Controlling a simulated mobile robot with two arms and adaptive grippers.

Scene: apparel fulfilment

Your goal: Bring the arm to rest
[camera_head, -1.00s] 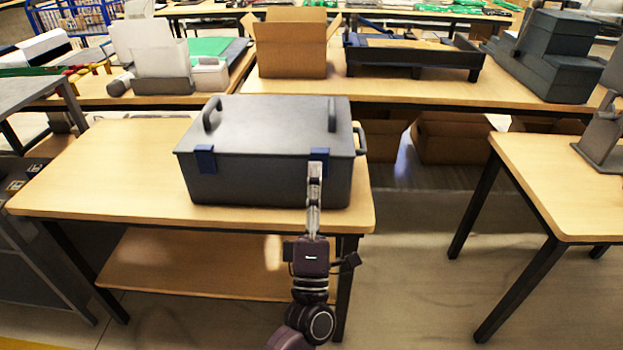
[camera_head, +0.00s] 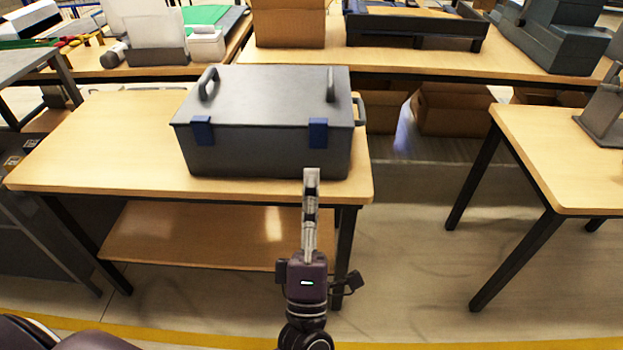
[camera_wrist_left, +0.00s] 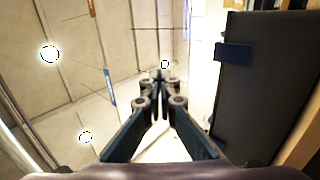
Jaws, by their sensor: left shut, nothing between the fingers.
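My left gripper (camera_head: 311,174) is shut and empty, pointing away from me in front of the table's front edge. In the head view its tips show just below the right blue latch (camera_head: 318,132) of a grey lidded box (camera_head: 265,92). In the left wrist view the fingers (camera_wrist_left: 160,78) meet with nothing between them. The dark box side (camera_wrist_left: 265,95) stands to their right there, with a blue latch (camera_wrist_left: 233,53), apart from the fingers. The box is closed and upright on a wooden table (camera_head: 100,150). My right gripper is not in view.
The table has a lower shelf (camera_head: 190,235). Another table (camera_head: 565,165) stands at the right, with open floor (camera_head: 415,250) between. Behind is a long bench (camera_head: 410,68) holding a cardboard box (camera_head: 288,22) and a black tray (camera_head: 415,30).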

